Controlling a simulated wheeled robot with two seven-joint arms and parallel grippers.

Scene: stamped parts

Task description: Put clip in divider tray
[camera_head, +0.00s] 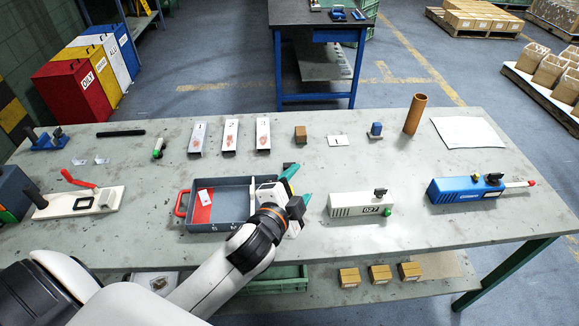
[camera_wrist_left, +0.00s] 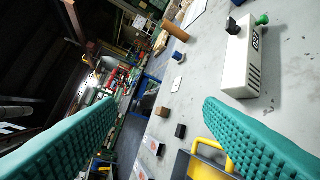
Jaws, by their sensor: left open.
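A dark grey tray (camera_head: 212,228) with a red handle and a red area holding a white label stands on the bench; its right end is hidden by my left gripper. A yellow handle on a grey box edge shows in the wrist view (camera_wrist_left: 207,147). My left gripper (camera_head: 298,185) is open and empty above the tray's right end, its teal fingers (camera_wrist_left: 160,104) apart. A small black block (camera_wrist_left: 180,131) lies just beyond the tray; it shows partly behind the gripper in the head view (camera_head: 288,168). I cannot tell surely which piece is the clip.
A white device (camera_head: 355,206) and a blue device (camera_head: 465,190) stand to the right. Numbered metal channels (camera_head: 231,136), a brown block (camera_head: 300,134), a white card (camera_head: 337,141) and an upright brown tube (camera_head: 414,115) line the back. The front-right bench is clear.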

